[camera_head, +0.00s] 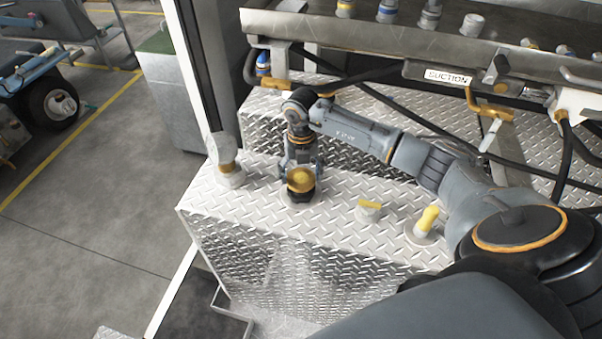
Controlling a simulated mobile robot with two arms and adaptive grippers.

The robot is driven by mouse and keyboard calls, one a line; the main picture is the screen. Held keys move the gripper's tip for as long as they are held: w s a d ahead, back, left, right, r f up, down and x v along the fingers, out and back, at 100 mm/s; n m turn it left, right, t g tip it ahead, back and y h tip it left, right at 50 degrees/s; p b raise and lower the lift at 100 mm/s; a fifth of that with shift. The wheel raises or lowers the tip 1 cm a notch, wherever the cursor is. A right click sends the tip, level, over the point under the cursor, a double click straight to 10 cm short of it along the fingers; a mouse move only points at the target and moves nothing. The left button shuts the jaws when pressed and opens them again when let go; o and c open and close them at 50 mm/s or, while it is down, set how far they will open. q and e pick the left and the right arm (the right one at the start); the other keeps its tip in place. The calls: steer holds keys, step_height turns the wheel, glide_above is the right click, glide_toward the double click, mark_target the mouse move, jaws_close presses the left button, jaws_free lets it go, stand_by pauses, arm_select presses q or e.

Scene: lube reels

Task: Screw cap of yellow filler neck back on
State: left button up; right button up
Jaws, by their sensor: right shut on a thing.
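My right gripper (301,190) points down at the checker-plate tank top, left of its middle. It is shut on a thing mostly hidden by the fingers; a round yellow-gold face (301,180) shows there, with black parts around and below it. I cannot tell whether this face is the cap or whether it touches the tank. A yellow neck-like fitting (427,219) stands tilted on a round pale flange to the right of the gripper. My left gripper is not in view.
Behind are a metal shelf (390,36) with several coloured fittings, dark hoses and a SUCTION label (447,77). The floor (90,210) at left is open.

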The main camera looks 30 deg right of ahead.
steer(key=shift+f+b, duration=0.3)
steer(key=shift+f, duration=0.1)
steer(key=shift+r, duration=0.1)
stand_by(0.3)
steer(key=m+p, duration=0.1)
steer(key=m, duration=0.1)
steer(key=shift+r+m, duration=0.1)
steer(key=shift+m, duration=0.3)
steer(key=shift+f+m+p, duration=0.2)
steer(key=shift+m+p, duration=0.3)
steer(key=shift+m, duration=0.7)
steer(key=shift+r+m+p, duration=0.2)
steer(key=shift+m+p, duration=0.45)
steer(key=shift+m, duration=0.35)
steer(key=shift+f+m+p, duration=0.1)
steer(key=shift+m+p, duration=0.35)
steer(key=shift+m, duration=0.75)
steer(key=shift+f+m, duration=0.1)
steer(key=shift+m, duration=0.3)
